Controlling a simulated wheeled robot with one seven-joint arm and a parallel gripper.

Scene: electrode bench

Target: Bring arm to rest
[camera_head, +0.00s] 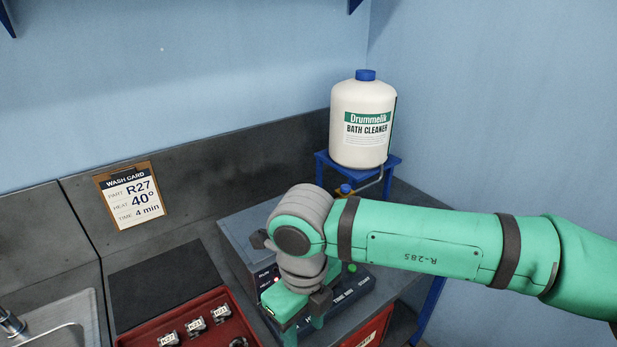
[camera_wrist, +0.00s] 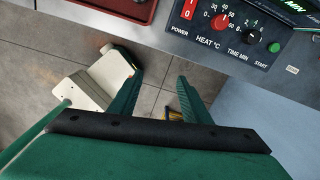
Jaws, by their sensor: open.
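My arm reaches in from the right in the head view, with its wrist bent down over the front of the washer. My gripper (camera_head: 304,327) points downward there, partly hidden by the wrist. In the wrist view my gripper (camera_wrist: 158,82) shows two green fingers spread apart with nothing between them, floor tiles behind. The washer's control panel (camera_wrist: 232,32) lies beyond the fingertips, with a red power switch (camera_wrist: 188,9), a heat knob (camera_wrist: 219,21), a time knob (camera_wrist: 250,27) and a green start button (camera_wrist: 274,47). The gripper appears apart from the panel.
A red tray (camera_head: 225,297) with several labelled parts sits left of the washer (camera_head: 238,232). A sink (camera_head: 62,322) is at far left. A Drummelik bath cleaner jug (camera_head: 362,122) stands on a blue stand (camera_head: 397,160) behind my arm. A wash card (camera_head: 131,196) leans at the back.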

